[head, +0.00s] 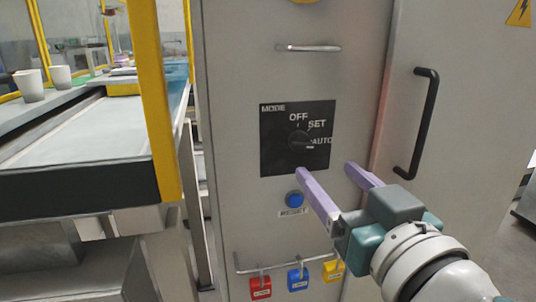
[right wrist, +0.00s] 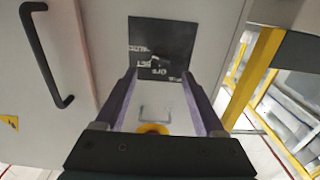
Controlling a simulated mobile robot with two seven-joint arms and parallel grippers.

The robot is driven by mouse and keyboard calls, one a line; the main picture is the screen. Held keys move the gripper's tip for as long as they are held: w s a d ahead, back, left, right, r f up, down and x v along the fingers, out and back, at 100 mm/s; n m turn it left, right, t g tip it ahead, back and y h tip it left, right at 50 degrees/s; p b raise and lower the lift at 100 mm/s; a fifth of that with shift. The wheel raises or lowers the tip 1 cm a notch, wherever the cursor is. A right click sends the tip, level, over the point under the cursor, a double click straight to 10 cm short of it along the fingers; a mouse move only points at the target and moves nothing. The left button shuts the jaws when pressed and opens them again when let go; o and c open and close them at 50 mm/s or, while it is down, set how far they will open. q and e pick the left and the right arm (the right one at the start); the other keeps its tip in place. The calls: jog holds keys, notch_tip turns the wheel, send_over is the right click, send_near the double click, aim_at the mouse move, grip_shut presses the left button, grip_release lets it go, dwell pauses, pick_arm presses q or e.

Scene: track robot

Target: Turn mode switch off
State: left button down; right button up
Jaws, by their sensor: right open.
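The mode switch (head: 299,141) is a dark round knob on a black square plate (head: 273,160) marked MODE, OFF, SET and AUTO. The knob's pale mark seems to point right, toward AUTO. My right gripper (head: 328,170) is open and empty, its two purple fingers apart, below and to the right of the knob. In the right wrist view, the scene is upside down; the plate (right wrist: 145,28) lies beyond the open fingertips (right wrist: 158,74). The knob is hard to make out there. My left gripper is not in view.
A blue RESET button (head: 294,199) sits below the plate. Red (head: 260,287), blue (head: 298,279) and yellow (head: 333,270) padlocks hang lower. A metal handle (head: 308,47) is above; a black door handle (head: 416,123) is right. A yellow post (head: 152,90) and conveyor stand left.

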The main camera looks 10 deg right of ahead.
aim_at(304, 148)
jog(key=w, duration=0.9)
jog(key=shift+a+b, duration=0.25)
jog(key=shift+b, duration=0.1)
grip_shut()
